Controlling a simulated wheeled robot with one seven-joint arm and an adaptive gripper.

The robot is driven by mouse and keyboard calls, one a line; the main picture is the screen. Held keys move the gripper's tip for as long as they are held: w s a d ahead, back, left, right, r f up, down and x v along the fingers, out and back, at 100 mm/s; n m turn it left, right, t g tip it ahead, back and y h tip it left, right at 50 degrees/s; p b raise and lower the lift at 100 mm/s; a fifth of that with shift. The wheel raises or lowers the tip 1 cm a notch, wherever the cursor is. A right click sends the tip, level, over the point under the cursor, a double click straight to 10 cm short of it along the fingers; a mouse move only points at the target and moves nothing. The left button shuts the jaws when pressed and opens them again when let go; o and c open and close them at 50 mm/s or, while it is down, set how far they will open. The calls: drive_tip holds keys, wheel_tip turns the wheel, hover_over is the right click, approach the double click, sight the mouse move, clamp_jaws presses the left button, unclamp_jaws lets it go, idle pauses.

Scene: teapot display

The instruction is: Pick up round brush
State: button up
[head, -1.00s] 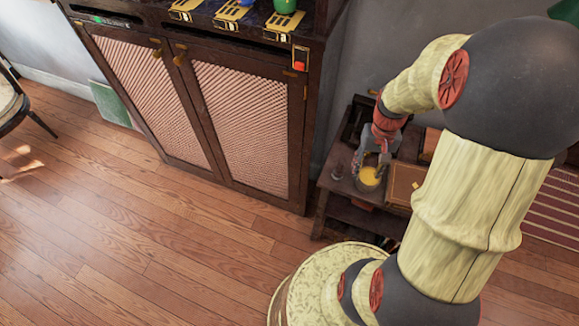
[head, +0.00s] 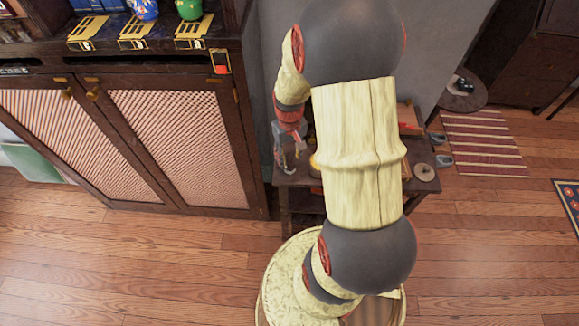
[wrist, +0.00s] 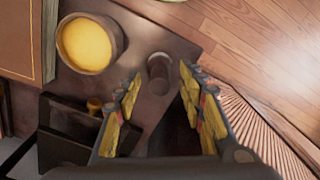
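A small upright dark brown cylinder with a greyish top (wrist: 159,70), probably the round brush, stands on the side table in the wrist view. My gripper (wrist: 160,82) is open, with its yellow-padded fingers on either side of the cylinder in the picture. I see no clear contact, and cannot tell how far the tips are from it in depth. In the head view my gripper (head: 286,158) is over the left end of the side table (head: 293,181). The cylinder cannot be made out there, and my arm hides much of the tabletop.
A pot with yellow contents (wrist: 86,44) stands left of the cylinder in the wrist view. A dark open box (wrist: 62,120) is below it, and a flat brown panel (wrist: 20,40) lies farther left. The large cabinet (head: 170,150) stands close to the table's left side.

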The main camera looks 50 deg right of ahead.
drive_tip(key=shift+f, duration=0.7)
drive_tip(key=shift+c, duration=0.7)
clamp_jaws()
